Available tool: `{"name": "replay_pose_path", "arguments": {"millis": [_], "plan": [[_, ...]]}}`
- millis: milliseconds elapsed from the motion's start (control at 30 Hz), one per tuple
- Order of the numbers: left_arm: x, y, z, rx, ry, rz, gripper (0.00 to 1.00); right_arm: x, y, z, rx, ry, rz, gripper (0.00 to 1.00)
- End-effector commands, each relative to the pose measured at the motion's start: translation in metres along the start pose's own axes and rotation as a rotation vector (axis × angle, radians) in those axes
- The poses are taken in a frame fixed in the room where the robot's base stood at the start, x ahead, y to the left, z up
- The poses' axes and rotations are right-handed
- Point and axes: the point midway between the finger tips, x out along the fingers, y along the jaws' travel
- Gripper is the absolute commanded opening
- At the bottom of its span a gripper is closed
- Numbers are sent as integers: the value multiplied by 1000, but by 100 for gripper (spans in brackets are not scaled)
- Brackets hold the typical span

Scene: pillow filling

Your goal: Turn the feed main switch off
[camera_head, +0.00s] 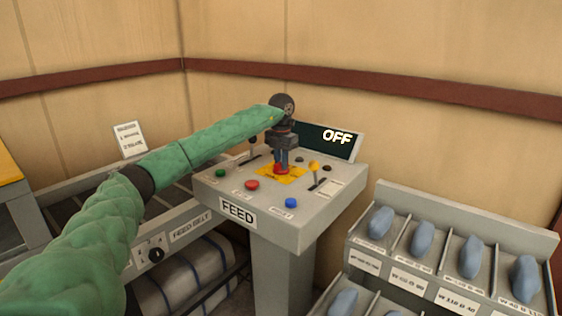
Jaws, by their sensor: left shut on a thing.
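The feed panel (236,213) is a grey console on a pedestal, labelled FEED. Its display (318,141) reads OFF. The red main switch (281,170) sits on a yellow plate (297,176) in the middle of the panel top. My left gripper (282,161) points straight down over the plate and is shut on the red switch. The gripper's fingers hide most of the switch, so its angle cannot be told. My right gripper is not in view.
Green, red and blue buttons (291,203) and a yellow-tipped lever (314,166) surround the switch closely. The feed belt (190,228) runs at the left. A rack (480,207) with several blue-grey pieces stands at the right. Walls close off the back.

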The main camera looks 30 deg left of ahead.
Motion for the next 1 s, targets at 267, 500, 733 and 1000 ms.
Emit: {"name": "replay_pose_path", "arguments": {"millis": [267, 500, 733, 1000], "plan": [[-3, 1, 1, -40, -5, 0, 0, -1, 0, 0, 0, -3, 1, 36], [-3, 1, 1, -42, -5, 0, 0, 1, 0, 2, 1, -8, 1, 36], [-3, 1, 1, -41, -5, 0, 38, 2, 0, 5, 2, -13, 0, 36], [-2, 0, 0, -40, -2, 0, 38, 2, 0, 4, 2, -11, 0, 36]]}}
